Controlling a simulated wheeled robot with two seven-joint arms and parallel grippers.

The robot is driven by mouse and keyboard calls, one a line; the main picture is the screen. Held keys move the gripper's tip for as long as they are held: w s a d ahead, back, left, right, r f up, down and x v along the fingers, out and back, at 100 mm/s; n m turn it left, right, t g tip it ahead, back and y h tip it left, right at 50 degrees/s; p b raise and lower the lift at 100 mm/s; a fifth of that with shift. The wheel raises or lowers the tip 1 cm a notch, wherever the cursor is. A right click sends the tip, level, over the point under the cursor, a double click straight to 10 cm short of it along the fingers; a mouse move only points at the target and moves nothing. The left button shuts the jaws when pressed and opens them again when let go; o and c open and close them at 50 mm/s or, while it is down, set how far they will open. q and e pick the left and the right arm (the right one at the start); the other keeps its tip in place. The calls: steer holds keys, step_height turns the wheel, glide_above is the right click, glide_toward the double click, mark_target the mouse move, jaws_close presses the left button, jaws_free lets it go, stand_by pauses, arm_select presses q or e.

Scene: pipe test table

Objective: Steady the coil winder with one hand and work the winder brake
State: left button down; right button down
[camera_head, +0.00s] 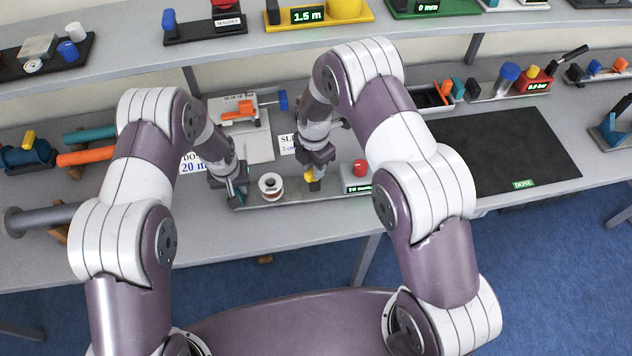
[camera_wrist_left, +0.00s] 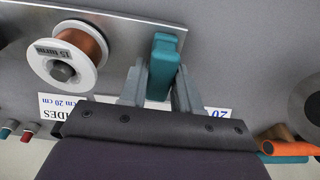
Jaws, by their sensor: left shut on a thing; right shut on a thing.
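The coil winder has a grey base plate (camera_head: 290,194) on the bench. It carries a white spool (camera_head: 270,185), a display box (camera_head: 354,184) and a red knob (camera_head: 361,167). In the left wrist view the spool (camera_wrist_left: 72,55) shows copper wire and a label, seemingly "15 turns". My left gripper (camera_head: 236,192) is at the plate's left end. Its fingers are shut on an upright teal handle (camera_wrist_left: 164,60). My right gripper (camera_head: 314,175) is shut on a small yellow part (camera_head: 309,176) between the spool and the display box; the fingers hide much of it.
A tool board with an orange-handled clamp (camera_head: 245,115) stands behind the winder. Orange (camera_head: 86,156) and teal (camera_head: 90,135) rods lie to the left. A dark mat (camera_head: 500,150) marked "DONE" lies clear at the right. An upper shelf (camera_head: 330,35) holds other devices.

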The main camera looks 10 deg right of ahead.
steer(key=shift+n, duration=2.9)
steer(key=n, duration=0.4)
steer(key=c, duration=0.8)
jaws_free()
steer(key=shift+n, duration=0.5)
steer(key=shift+c, duration=0.2)
step_height(320, 180, up, 15)
